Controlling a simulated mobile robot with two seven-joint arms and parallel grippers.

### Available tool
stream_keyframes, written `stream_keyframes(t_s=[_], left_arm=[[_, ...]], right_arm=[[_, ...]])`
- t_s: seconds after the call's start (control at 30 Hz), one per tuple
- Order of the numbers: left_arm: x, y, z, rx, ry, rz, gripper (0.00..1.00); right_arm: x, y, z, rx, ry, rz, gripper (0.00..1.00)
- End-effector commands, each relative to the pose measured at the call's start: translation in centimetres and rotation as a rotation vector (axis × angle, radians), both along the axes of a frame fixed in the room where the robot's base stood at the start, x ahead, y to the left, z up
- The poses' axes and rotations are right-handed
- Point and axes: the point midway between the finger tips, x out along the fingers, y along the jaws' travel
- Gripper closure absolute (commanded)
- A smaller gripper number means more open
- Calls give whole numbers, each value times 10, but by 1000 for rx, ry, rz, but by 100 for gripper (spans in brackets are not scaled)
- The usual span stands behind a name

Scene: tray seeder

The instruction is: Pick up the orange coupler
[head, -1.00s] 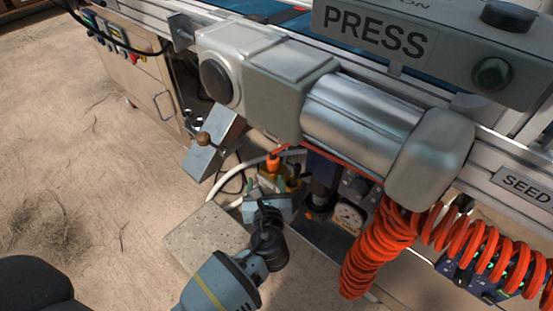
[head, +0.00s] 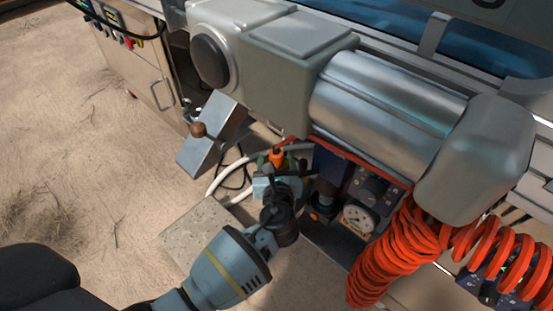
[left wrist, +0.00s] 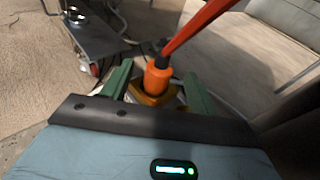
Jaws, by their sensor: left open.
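The orange coupler (left wrist: 157,78) stands up between the two green fingers of my left gripper (left wrist: 158,92) in the left wrist view. A dark fitting and a red-orange hose lead up from its top. A darker yellow-orange piece sits at its base. In the head view the orange coupler (head: 277,157) shows just past my left gripper (head: 274,168), below the grey motor housing. The gripper is open, with a finger on each side of the coupler; I cannot tell whether either touches it. My right gripper is not in view.
A metal motor (head: 385,110) overhangs the spot from above. A pressure gauge (head: 358,218) and a coiled orange hose (head: 392,250) are to the right. A slanted metal plate with a lever (head: 208,145) is at left. A concrete slab (head: 195,235) lies below on sandy floor.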

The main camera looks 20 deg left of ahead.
Motion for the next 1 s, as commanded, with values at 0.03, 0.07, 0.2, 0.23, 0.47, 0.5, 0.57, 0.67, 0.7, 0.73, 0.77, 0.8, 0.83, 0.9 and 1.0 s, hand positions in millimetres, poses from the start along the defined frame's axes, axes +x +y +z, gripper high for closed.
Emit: stream_keyframes(t_s=[0.03, 0.07, 0.2, 0.23, 0.47, 0.5, 0.57, 0.67, 0.7, 0.73, 0.77, 0.8, 0.83, 0.9, 1.0], left_arm=[[6, 3, -5, 1, 0, 1, 40], [9, 4, -6, 2, 1, 1, 40], [24, 10, -11, 1, 0, 1, 40], [28, 12, -11, 2, 0, 2, 40], [41, 18, -12, 1, 2, -1, 40], [41, 18, -12, 1, 2, -1, 40], [41, 18, -12, 1, 2, -1, 40], [41, 18, -12, 0, 1, -1, 40], [41, 18, -12, 0, 1, 0, 46], [41, 18, -12, 0, 1, 0, 50], [41, 18, -12, 0, 1, 0, 53], [41, 18, -12, 0, 1, 0, 59], [41, 18, -12, 0, 1, 0, 63], [41, 18, -12, 0, 1, 0, 72], [41, 18, -12, 0, 1, 0, 85]], right_arm=[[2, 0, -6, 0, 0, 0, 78], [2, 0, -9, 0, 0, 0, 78], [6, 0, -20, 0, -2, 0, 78], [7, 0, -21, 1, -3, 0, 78], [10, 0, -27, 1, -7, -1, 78], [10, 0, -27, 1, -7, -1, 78], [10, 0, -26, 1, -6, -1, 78], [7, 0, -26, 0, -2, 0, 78], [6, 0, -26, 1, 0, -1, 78], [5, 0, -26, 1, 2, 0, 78], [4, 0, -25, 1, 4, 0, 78], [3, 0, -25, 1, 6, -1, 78], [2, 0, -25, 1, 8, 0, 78], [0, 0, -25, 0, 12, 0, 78], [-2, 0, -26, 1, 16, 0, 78]])
